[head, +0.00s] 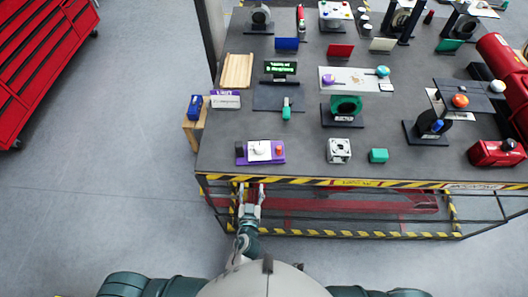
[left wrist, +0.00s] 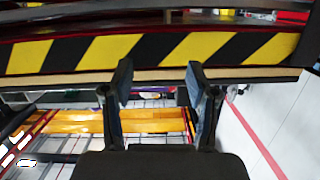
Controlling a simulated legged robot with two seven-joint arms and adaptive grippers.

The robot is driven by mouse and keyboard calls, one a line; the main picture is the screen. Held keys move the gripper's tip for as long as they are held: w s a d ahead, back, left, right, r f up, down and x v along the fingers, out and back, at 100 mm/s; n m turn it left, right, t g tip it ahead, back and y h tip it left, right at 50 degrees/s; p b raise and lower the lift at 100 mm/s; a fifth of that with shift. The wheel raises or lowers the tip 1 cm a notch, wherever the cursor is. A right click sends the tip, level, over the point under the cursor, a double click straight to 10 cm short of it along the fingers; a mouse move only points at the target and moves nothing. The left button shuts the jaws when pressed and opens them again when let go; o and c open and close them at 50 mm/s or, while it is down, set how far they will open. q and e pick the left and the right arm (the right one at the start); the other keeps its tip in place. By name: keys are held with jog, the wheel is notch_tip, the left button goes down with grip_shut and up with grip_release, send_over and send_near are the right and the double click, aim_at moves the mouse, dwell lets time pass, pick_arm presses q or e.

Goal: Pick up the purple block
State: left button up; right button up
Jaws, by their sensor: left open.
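A purple block-like unit (head: 276,159) lies on the table near its front left edge. It carries a white round part on top, an orange knob on its right and a dark part on its left. My left gripper (head: 251,188) is open and empty, just in front of the striped table edge and below the purple unit in the head view. In the left wrist view the two fingers (left wrist: 158,78) stand apart, facing the yellow and black edge, with nothing between them. The purple unit cannot be made out there. My right gripper is not in view.
The dark table (head: 300,117) holds many devices. A silver fan-like box (head: 339,150) and a green block (head: 379,155) stand right of the purple unit. The striped front edge (head: 330,182) lies between my gripper and the tabletop. A red cabinet (head: 40,55) stands far left.

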pick_arm(q)
jog(key=n+t+y, duration=0.2)
send_near(240, 149)
jog(key=w, duration=0.4)
jog(key=w+a, duration=0.1)
jog(key=w, duration=0.1)
jog(key=shift+f, duration=0.4)
jog(key=shift+w+d, duration=0.2)
jog(key=shift+w, duration=0.15)
jog(key=w, duration=0.3)
jog(key=w+a, duration=0.1)
jog(key=shift+w+r, duration=0.2)
jog(key=shift+r, duration=0.15)
jog(key=shift+w+a+f, duration=0.1)
jog(key=shift+w+a, duration=0.15)
jog(key=shift+a, duration=0.15)
jog(key=shift+s+d, duration=0.1)
jog(key=shift+d, duration=0.4)
jog(key=c, duration=1.1)
jog(key=shift+d, duration=0.2)
grip_shut()
jog(key=shift+a, duration=0.1)
